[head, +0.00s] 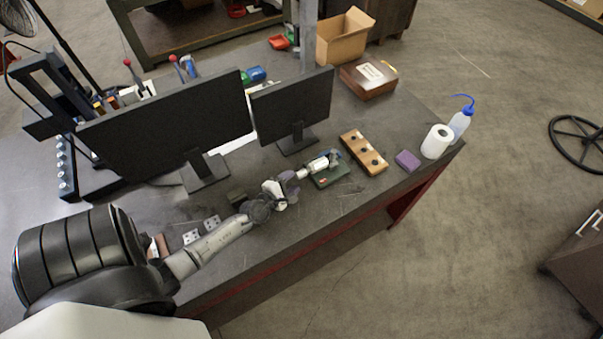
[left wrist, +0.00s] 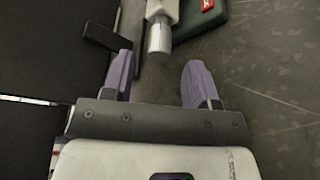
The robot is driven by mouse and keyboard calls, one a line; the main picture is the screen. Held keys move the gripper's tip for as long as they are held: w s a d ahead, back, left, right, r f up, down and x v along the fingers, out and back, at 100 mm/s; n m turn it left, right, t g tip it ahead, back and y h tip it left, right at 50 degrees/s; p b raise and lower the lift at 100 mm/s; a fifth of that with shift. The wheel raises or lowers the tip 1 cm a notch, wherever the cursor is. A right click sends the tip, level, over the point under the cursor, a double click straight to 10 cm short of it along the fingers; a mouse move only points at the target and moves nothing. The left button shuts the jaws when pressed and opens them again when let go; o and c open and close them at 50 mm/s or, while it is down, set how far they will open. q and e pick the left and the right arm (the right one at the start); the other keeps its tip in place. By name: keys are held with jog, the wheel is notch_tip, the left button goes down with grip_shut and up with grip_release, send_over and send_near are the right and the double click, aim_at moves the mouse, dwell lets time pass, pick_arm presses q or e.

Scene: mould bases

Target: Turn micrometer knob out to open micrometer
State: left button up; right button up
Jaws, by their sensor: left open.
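The micrometer (head: 318,163) rests on a dark green base (head: 335,179) on the workbench. In the left wrist view its white body (left wrist: 162,10) comes in from the top, and its grey knob (left wrist: 158,42) points toward my gripper. My left gripper (head: 299,175) is just left of the micrometer in the head view. In the left wrist view its two purple fingers (left wrist: 158,62) are spread wide, with the knob end in line with the gap between them. The fingers appear clear of the knob. My right gripper is not in view.
A small monitor (head: 292,103) and a larger one (head: 170,120) stand behind my left arm. The bench front is mostly clear.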

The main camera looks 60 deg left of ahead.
aim_at(297, 176)
pick_arm(q)
jog(key=shift+b+x, duration=0.3)
jog(key=shift+x, duration=2.55)
jog(key=shift+c, duration=0.5)
jog(key=c, duration=0.8)
jog(key=shift+c, duration=0.2)
jog(key=shift+a+r+n+g+h+p, duration=0.15)
jog(key=shift+n+g+h+p, duration=0.25)
jog(key=shift+n+p, duration=0.55)
jog(key=shift+n+h+p, duration=0.4)
jog(key=shift+n+h, duration=0.1)
jog(key=shift+n, duration=0.25)
jog(key=shift+n+h, duration=0.5)
jog(key=shift+n, duration=0.1)
